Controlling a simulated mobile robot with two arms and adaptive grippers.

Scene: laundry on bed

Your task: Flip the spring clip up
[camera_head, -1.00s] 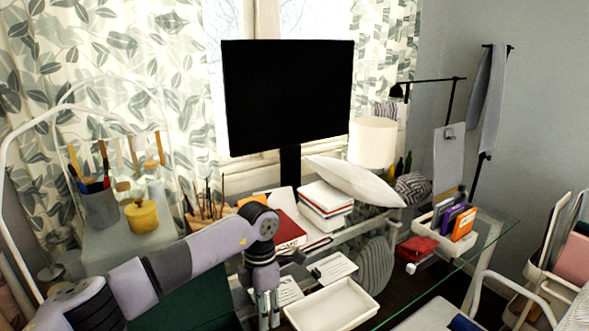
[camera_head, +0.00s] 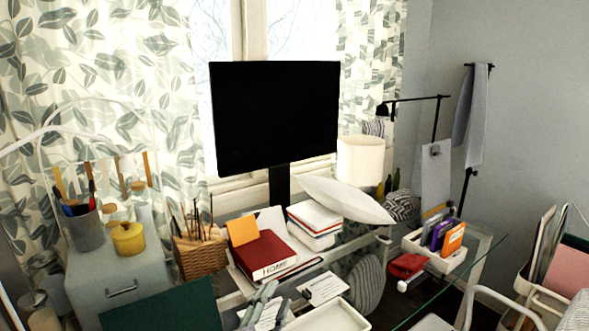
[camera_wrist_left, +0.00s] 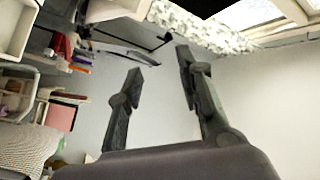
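A white clipboard or sheet (camera_head: 327,284) lies on the glass desk, with a small dark mark at its left end (camera_head: 308,294) that may be a spring clip. Another small clip (camera_head: 436,150) sits at the top of a grey board hanging by the wall; I cannot tell whether either is up or down. My left gripper (camera_head: 268,292) shows at the bottom of the head view, left of the desk sheet and apart from the hanging board. My right gripper is not in view.
A white tray (camera_head: 332,318) lies in front of the sheet. Red book (camera_head: 262,255), wicker basket (camera_head: 200,255) and monitor (camera_head: 275,118) stand behind. An organiser with folders (camera_head: 436,252) stands at right. A pillow (camera_head: 347,199) lies on the desk's back part.

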